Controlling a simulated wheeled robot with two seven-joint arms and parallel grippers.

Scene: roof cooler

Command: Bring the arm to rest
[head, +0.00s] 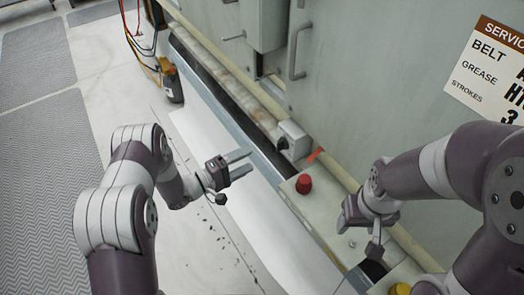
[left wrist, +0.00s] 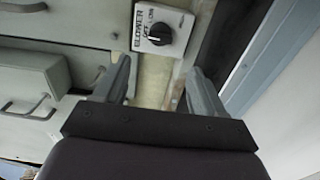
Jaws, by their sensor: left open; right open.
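My left gripper (head: 239,166) is open and empty in the head view, held out over the pale strip in front of the cooler cabinet. In the left wrist view its two fingers (left wrist: 160,85) stand apart with nothing between them. Beyond them is a blower switch box (left wrist: 165,28) with a black knob; the box also shows in the head view (head: 293,139), beyond the gripper and apart from it. My right gripper (head: 360,240) is at the right of the head view, near the ledge. Its fingers are hard to make out and I see nothing held.
A red knob (head: 304,183) stands on the ledge between my grippers. A yellow cap (head: 400,289) is at the bottom right. The cabinet (head: 350,100) with handles rises behind. A meter with coloured wires (head: 171,82) stands at the upper left. Grey walkway mats (head: 45,160) lie left.

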